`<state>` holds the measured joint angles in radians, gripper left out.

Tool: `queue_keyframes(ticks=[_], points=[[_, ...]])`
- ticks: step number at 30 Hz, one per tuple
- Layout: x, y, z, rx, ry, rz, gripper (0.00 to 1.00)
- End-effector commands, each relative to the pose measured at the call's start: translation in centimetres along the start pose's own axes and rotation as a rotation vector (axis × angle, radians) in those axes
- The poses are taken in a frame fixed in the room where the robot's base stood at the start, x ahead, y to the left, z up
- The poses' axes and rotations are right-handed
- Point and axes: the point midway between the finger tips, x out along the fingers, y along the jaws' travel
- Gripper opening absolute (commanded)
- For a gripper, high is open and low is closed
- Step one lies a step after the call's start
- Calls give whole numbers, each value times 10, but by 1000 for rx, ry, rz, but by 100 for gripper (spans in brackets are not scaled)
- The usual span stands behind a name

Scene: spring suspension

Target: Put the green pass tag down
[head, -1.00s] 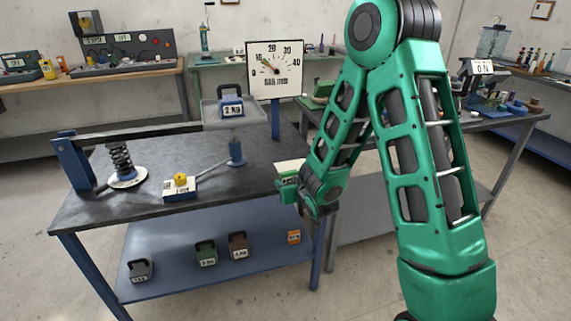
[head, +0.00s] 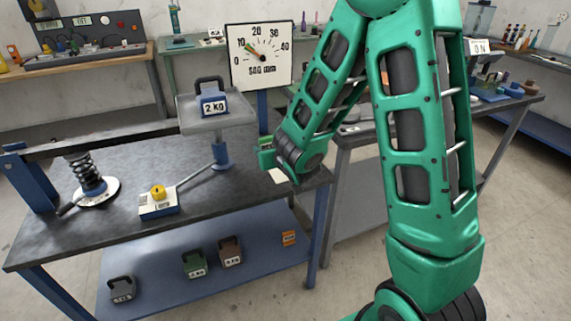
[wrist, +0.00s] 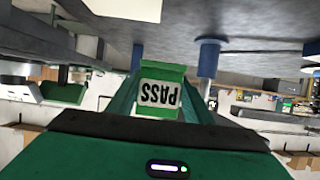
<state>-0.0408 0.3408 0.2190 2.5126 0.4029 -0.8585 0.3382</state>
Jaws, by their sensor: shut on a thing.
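The green pass tag (wrist: 158,92) shows in the wrist view with the word PASS on a white label, upside down in the picture. My gripper (wrist: 157,105) is shut on it. In the head view my gripper (head: 266,153) is at the right part of the dark bench top (head: 120,165), beside the dial's post. The tag is hard to tell from the green gripper there. A white card (head: 278,175) lies on the bench top just below my gripper; a pale flat patch also shows at the top of the wrist view (wrist: 125,9).
A 2 kg weight (head: 212,98) sits on a raised pan (head: 190,125). A dial gauge (head: 260,57) stands behind my gripper. A spring (head: 84,172) and a small yellow-topped box (head: 158,203) are at the left. Several weights lie on the blue lower shelf (head: 165,285).

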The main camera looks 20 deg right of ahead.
Motion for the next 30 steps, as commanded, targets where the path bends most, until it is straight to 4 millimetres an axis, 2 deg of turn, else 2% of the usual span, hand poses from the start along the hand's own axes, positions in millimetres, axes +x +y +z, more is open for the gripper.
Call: queue_keyframes(ticks=[1, 18, 26, 30], points=[[6, 9, 5, 3, -4, 5, 24], [52, 74, 35, 1, -3, 0, 24], [60, 82, 41, -1, 0, -4, 24], [66, 82, 56, 0, -3, -4, 24]])
